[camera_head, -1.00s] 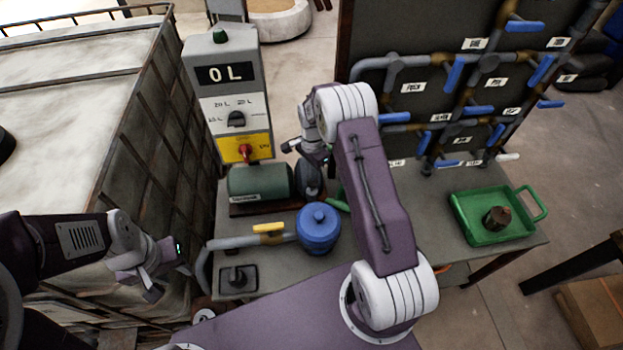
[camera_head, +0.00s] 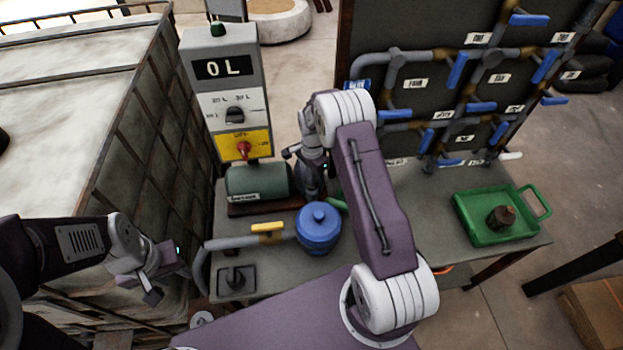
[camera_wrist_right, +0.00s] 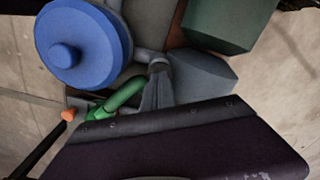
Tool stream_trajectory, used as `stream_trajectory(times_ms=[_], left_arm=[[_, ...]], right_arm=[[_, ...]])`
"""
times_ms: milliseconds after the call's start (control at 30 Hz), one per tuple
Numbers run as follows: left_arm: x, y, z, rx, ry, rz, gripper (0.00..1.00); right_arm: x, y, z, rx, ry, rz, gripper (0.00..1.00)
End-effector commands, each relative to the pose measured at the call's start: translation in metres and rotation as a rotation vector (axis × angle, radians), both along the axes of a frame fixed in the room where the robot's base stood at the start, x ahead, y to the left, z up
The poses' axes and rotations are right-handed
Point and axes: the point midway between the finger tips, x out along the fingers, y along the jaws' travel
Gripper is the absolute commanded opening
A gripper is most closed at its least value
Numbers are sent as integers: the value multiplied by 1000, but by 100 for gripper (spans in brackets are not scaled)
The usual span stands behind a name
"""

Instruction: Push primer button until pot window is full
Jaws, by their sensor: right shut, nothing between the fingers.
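The blue lidded pot (camera_head: 318,234) stands on the bench beside the green pump motor (camera_head: 258,182). Its lid (camera_wrist_right: 65,55) shows in the right wrist view. No pot window is visible, and I cannot make out the primer button for certain. My right gripper (camera_wrist_right: 157,92) is shut and empty, pointing down between pot and pump, close to a green lever (camera_wrist_right: 122,94). My left gripper (camera_head: 141,287) is open and empty, left of the bench by the caged tank.
A control box (camera_head: 228,95) reads 0 L and has a red knob (camera_head: 243,148). A grey pipe with a yellow lever (camera_head: 267,227) runs to the pot. A green tray (camera_head: 487,230) and a pipe panel (camera_head: 425,100) are at right.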

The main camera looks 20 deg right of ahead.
Motion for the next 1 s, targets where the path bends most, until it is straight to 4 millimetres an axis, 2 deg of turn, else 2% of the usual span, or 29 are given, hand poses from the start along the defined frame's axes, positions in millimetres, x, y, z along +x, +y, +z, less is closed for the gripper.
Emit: stream_trajectory(times_ms=[500,1000], left_arm=[[0,0,34,0,0,0,38],[0,0,32,0,0,0,38]], right_arm=[[0,0,42,1,1,0,0],[0,0,41,0,0,0,0]])
